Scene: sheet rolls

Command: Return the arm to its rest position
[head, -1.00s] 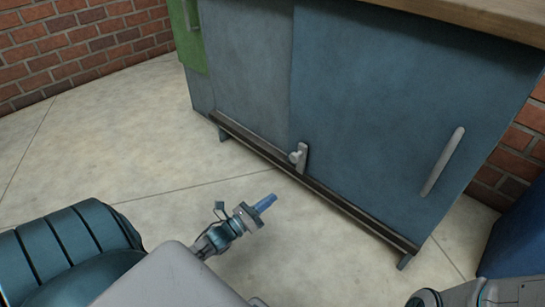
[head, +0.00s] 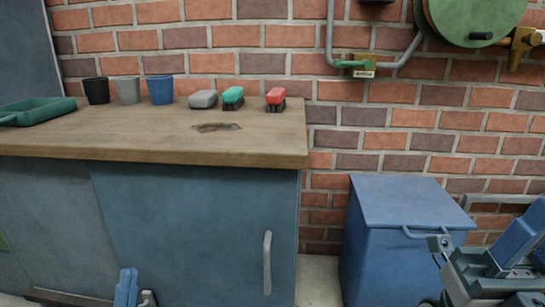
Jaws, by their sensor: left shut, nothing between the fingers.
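My left gripper (head: 127,284) shows at the bottom edge of the head view, left of the middle. Its blue fingers point up and are shut with nothing between them. It is in front of the blue cabinet door (head: 185,225), below the worktop. The rest of the left arm is below the picture. Parts of my right arm show at the lower right, but its gripper cannot be made out.
A wooden worktop (head: 150,135) bears a green tray (head: 35,112), three cups (head: 128,90) and several small blocks (head: 233,97). A blue bin (head: 400,225) stands right of the cabinet. A hose reel (head: 470,15) hangs on the brick wall (head: 400,120).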

